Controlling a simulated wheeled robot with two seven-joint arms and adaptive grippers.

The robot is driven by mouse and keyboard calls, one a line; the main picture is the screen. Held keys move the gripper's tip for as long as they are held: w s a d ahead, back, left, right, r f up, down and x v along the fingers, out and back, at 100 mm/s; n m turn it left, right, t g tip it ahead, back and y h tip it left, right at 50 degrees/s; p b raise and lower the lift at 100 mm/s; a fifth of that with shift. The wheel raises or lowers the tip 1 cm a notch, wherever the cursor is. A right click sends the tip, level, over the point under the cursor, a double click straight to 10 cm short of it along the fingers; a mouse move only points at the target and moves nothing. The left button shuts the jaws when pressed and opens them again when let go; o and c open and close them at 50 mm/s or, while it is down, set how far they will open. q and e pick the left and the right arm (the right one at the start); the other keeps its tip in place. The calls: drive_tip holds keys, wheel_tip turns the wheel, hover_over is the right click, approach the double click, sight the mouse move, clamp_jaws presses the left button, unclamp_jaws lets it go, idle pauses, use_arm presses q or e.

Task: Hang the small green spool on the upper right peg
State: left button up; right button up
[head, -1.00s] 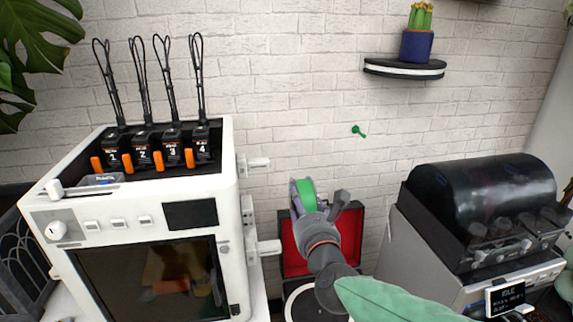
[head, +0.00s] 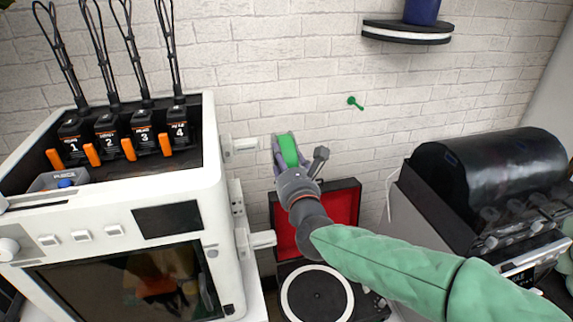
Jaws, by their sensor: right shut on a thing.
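The small green spool (head: 288,150) has a green winding between pale rims and stands roughly upright, edge-on to me. My right gripper (head: 298,174) is shut on it from below, in front of the brick wall. The upper white peg (head: 245,145) sticks out from the right side of the white printer (head: 110,215). The spool is just right of that peg's end in the picture, with a small gap; depth is hard to judge. A lower white peg (head: 262,240) is empty. My left gripper is out of view.
An open red-lined record player (head: 318,300) sits below my right arm. A green wall hook (head: 355,102) and a black shelf (head: 405,38) are on the wall. A dark-domed machine (head: 490,190) stands at the right.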

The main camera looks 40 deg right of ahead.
sight(247, 147)
drive_tip(key=shift+x, duration=1.55)
drive_tip(key=shift+f+x, duration=0.2)
drive_tip(key=shift+x, duration=1.05)
drive_tip(key=shift+f+p+x, duration=0.2)
drive_tip(key=shift+p+x, duration=0.75)
drive_tip(key=shift+x, duration=1.6)
drive_tip(key=shift+w+a+p, duration=0.6)
drive_tip(key=shift+a, duration=0.5)
drive_tip(key=shift+w+a+p, duration=0.6)
drive_tip(key=shift+a, duration=0.5)
drive_tip(key=shift+w+a+p, duration=0.55)
drive_tip(key=shift+a+p, duration=0.05)
drive_tip(key=shift+a, duration=0.5)
drive_tip(key=shift+f+b, duration=0.3)
drive_tip(key=shift+b, duration=0.5)
